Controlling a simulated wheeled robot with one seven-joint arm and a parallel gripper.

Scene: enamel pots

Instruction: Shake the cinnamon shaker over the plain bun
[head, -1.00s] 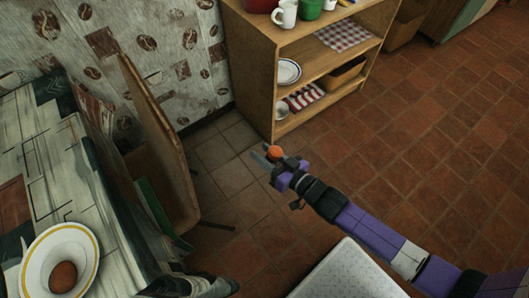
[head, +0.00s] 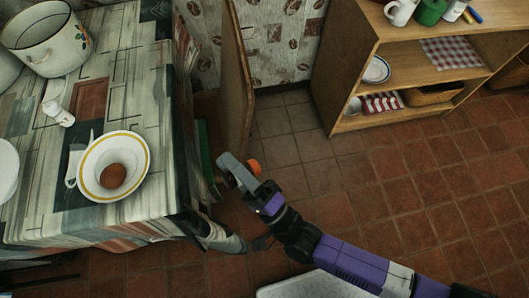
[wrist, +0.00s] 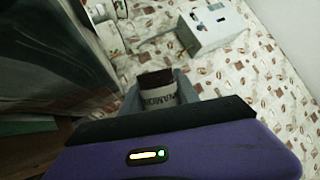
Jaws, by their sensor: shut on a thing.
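The plain bun (head: 113,176) is a small brown round in a white, yellow-rimmed dish (head: 139,150) on the table at left. My gripper (head: 238,172) is over the floor just right of the table's edge, apart from the dish. It is shut on the cinnamon shaker (head: 254,167), of which a small orange part shows there. In the wrist view, the shaker (wrist: 158,90) sits between the fingers, with a dark brown upper part and a pale label with partly visible lettering. Its lower part is hidden behind my gripper.
The patterned tabletop (head: 165,70) also holds a white pot (head: 45,45) and a small white bottle (head: 58,114). An open wooden shelf (head: 347,75) stands at back right. The tiled floor (head: 400,180) is clear.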

